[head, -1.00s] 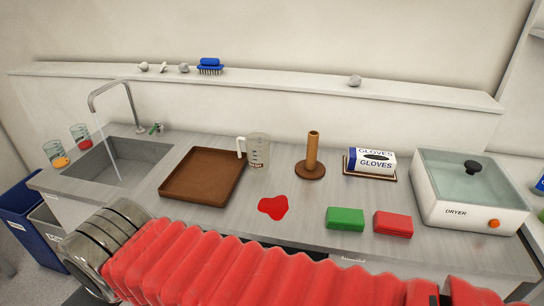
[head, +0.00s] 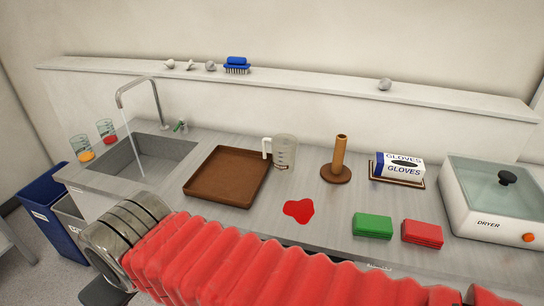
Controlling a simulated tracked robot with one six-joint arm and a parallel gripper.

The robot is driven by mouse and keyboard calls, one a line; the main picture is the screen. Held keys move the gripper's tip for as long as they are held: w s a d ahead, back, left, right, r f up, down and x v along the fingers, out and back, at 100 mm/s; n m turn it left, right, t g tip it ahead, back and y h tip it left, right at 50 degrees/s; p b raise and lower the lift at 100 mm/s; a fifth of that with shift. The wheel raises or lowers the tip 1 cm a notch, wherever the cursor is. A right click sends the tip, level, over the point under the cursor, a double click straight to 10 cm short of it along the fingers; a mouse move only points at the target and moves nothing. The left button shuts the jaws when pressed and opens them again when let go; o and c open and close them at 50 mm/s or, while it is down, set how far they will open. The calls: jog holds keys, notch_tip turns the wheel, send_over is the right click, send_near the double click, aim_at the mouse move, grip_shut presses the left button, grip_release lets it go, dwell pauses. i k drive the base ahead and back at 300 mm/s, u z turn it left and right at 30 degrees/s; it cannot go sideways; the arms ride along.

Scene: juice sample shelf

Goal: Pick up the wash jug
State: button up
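The wash jug (head: 284,152) is a clear, graduated jug with a white handle on its left side. It stands upright on the grey counter, just right of the brown tray's back right corner. My arm, in a red ribbed sleeve, crosses the bottom of the head view with a metal joint at its left end. My gripper is not in view, so its state and its distance from the jug do not show.
A brown tray (head: 226,200) lies left of the jug. A wooden post (head: 340,155) stands to the right. A red spill (head: 299,210) lies in front. Green (head: 372,225) and red (head: 422,233) blocks, a glove box (head: 400,165) and a dryer (head: 497,215) are further right. The sink (head: 146,160) is left.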

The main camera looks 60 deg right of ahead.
aim_at(284, 146)
jog(key=i, duration=0.85)
jog(key=z, duration=0.05)
